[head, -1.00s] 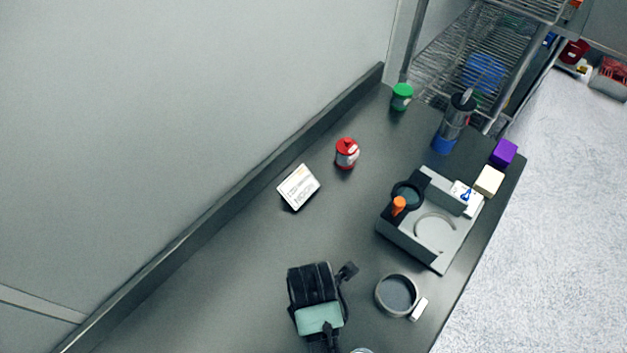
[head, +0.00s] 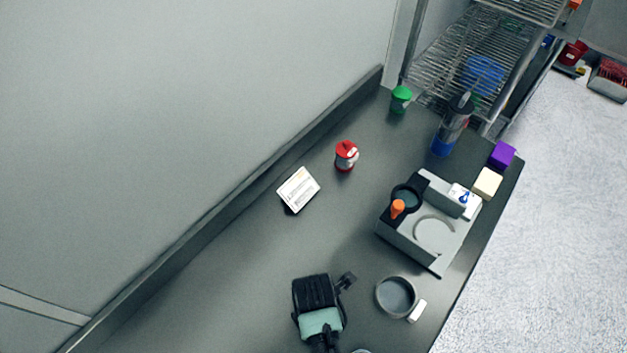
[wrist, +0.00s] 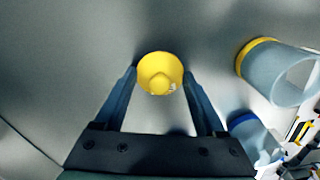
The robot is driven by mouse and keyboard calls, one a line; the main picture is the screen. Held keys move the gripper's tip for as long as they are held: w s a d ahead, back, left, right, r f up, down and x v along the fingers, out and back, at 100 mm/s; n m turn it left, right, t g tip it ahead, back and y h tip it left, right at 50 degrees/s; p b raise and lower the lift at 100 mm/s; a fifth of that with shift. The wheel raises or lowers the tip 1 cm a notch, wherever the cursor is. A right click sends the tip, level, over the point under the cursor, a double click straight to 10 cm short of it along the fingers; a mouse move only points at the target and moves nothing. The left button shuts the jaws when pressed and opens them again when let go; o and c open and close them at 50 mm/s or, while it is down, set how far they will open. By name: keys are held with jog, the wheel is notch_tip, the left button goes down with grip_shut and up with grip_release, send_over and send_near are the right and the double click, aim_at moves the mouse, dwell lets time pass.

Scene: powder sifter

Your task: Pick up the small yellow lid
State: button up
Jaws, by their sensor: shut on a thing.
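The small yellow lid (wrist: 160,66), round with a raised knob in its middle, is between the two fingers of my gripper (wrist: 160,82) in the wrist view. The fingers touch it on its left and right sides, and the gripper is shut on it. I cannot tell how high the lid is above the dark worktop. In the head view my gripper (head: 317,298) is over the lower middle of the worktop (head: 235,265), and the lid is hidden there.
In the wrist view a pale cup with a yellow rim (wrist: 275,72) and a blue-rimmed one (wrist: 252,138) are at right. In the head view a grey ring-shaped pan (head: 396,296), a grey device (head: 420,250), a red-lidded jar (head: 346,156) and a white card (head: 299,190) stand around.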

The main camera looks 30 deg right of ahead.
jog(key=shift+c, duration=1.1)
